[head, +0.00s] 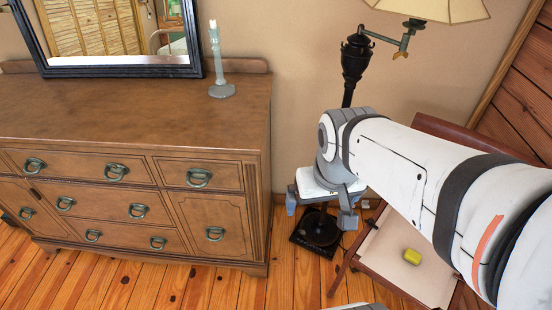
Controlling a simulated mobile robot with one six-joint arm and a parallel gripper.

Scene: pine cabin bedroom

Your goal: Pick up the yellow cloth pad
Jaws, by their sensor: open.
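The yellow cloth pad (412,256) is small and lies on the pale seat of a wooden chair (389,252) at the lower right of the head view. My gripper (319,220) is open and empty, pointing down, to the left of the pad and apart from it. It hangs in front of the lamp's dark base, left of the chair. My white arm reaches in from the right and hides part of the chair's back.
A wooden dresser (130,155) fills the left, with a candle holder (221,82) and a black-framed mirror (121,72) on top. A floor lamp (355,62) stands behind my arm, its base (318,230) on the floor. Plank floor is clear in front of the dresser.

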